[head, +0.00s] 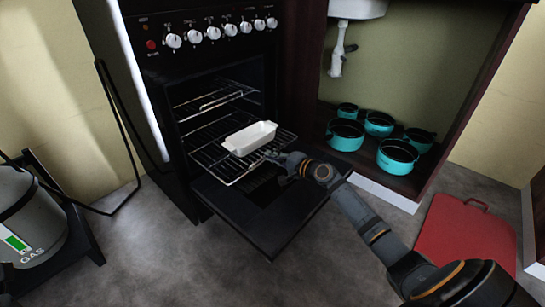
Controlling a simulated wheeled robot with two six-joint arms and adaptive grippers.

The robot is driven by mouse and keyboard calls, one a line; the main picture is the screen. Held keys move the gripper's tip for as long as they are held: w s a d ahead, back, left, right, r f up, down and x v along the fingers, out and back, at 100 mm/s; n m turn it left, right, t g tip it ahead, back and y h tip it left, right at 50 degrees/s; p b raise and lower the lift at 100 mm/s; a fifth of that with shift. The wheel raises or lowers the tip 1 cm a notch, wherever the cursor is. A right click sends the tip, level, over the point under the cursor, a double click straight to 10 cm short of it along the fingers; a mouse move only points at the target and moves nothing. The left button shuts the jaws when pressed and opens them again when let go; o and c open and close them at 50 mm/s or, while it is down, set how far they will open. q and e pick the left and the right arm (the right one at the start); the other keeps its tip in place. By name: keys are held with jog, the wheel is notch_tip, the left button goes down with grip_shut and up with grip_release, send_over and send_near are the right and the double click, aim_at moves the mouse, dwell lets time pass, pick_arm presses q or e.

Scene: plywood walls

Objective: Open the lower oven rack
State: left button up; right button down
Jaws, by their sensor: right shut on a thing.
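The black oven stands left of centre with its door (266,222) folded down. The lower rack (212,154), a wire grid, sticks partly out of the oven over the open door. A white rectangular dish (250,138) sits on its front part. The upper rack (205,102) is inside the oven. My right gripper (273,156) reaches in from the lower right and is shut on the front edge of the lower rack, just beside the dish. Its fingertips are small and dark here. My left gripper is not in view.
Several teal pots (397,156) stand in the open cabinet to the right. A red board (466,240) lies on the floor at right. A gas cylinder (28,222) and a dark metal frame stand at left. The grey floor in front of the door is clear.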

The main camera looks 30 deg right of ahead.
jog(key=c, duration=1.5)
grip_release()
jog(key=shift+d, duration=0.1)
jog(key=v, duration=0.7)
jog(key=shift+s, duration=0.2)
